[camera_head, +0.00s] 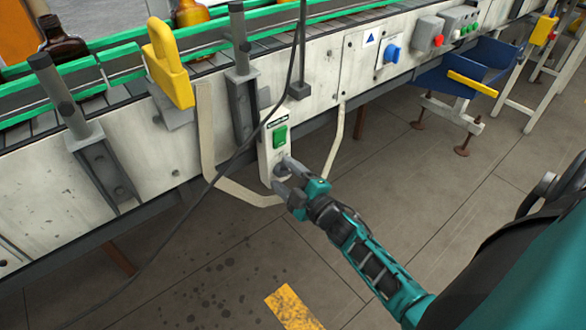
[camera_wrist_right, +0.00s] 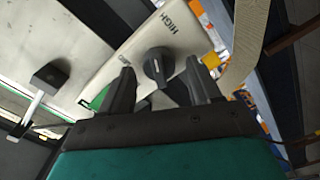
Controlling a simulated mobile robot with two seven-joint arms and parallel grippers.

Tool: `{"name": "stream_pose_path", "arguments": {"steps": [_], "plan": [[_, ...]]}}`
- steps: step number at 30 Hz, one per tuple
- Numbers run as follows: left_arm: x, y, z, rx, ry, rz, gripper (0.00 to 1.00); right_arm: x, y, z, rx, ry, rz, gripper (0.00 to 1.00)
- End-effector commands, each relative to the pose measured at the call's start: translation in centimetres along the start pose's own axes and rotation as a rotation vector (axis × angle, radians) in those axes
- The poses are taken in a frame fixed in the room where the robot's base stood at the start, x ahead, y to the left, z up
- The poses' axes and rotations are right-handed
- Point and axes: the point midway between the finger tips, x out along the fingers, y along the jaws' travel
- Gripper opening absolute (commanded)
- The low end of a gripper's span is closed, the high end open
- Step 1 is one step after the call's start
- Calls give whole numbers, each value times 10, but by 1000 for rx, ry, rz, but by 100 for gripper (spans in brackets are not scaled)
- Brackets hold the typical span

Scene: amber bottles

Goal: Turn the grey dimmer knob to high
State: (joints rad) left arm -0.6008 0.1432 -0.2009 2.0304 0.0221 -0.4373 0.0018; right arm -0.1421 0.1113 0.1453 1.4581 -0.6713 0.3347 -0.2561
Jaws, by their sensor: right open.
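The grey dimmer knob (camera_wrist_right: 157,65) is on a pale control plate (camera_wrist_right: 140,45) in the right wrist view. The word HIGH is printed beyond it, and a smaller label at its left is too small to read. My right gripper (camera_wrist_right: 161,82) is open, with one finger on each side of the knob; I cannot tell whether they touch it. In the head view my right gripper (camera_head: 282,175) is at the lower end of the plate (camera_head: 267,154) and partly hides the knob. My left gripper is not in view.
A black cable hangs in front of the conveyor side (camera_head: 140,140), close to the plate. A yellow handle (camera_head: 167,62) and grey brackets stick out at left. The floor below is open.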

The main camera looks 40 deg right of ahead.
Motion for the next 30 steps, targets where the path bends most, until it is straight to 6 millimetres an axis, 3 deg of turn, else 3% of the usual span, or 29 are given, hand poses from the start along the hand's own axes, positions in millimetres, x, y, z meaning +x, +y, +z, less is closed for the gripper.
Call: {"name": "stream_pose_path", "arguments": {"steps": [5,18,24,30], "plan": [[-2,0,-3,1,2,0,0,-20,0,0,0,-2,-2,63],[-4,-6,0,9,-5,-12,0,-109,0,0,1,-2,-2,63],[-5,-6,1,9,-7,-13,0,-126,0,0,1,-1,0,63],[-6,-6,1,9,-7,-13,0,-128,0,0,1,-1,1,63]]}}
